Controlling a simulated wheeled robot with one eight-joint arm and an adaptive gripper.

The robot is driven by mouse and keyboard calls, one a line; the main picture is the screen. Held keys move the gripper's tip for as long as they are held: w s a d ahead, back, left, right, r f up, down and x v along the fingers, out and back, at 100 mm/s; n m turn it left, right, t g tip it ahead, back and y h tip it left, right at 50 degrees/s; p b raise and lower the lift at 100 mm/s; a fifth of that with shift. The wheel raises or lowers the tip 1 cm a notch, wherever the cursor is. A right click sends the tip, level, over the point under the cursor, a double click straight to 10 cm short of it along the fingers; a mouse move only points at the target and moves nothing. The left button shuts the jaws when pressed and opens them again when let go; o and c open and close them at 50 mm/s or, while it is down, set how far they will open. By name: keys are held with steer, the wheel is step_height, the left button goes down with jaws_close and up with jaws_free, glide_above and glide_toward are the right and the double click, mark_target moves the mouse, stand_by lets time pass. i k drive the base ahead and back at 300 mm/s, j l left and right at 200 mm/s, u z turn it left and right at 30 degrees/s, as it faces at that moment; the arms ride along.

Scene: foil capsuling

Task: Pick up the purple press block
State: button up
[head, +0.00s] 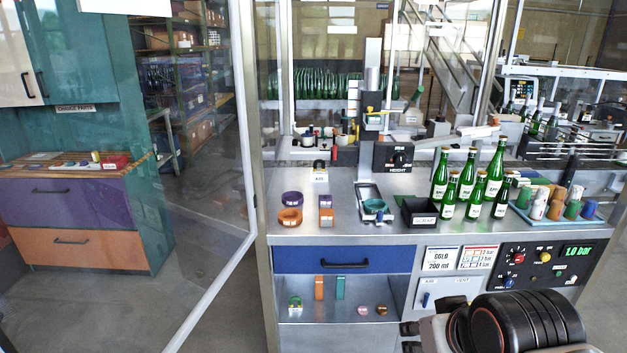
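The purple press block (326,201) seems to be the small upright purple block on the steel counter, in the head view. It stands just behind a similar orange block (326,217) and right of a purple ring (291,198) and an orange ring (289,217). My arm enters at the bottom right. Two dark tips at its left end look like my gripper (410,338), low in front of the cabinet and well away from the purple block. The frame edge cuts it off, so its opening is unclear.
A teal ring in a metal holder (374,207), a black scrap bin (419,212) and several green bottles (467,185) stand right of the blocks. An open glass door (205,150) stands at the left. An open shelf (340,312) below holds small parts. The counter's front strip is clear.

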mark_target(325, 201)
steer(key=i+l+u, duration=0.1)
steer(key=i+l, duration=0.3)
steer(key=i+l+u, duration=0.1)
steer(key=i+l, duration=0.35)
steer(key=i+l+u, duration=0.1)
steer(key=i+l, duration=0.3)
steer(key=i+l+u, duration=0.1)
steer(key=i+l, duration=0.25)
steer(key=l, duration=0.3)
steer(key=i+l+u, duration=0.15)
steer(key=i+l, duration=0.35)
steer(key=i, duration=0.1)
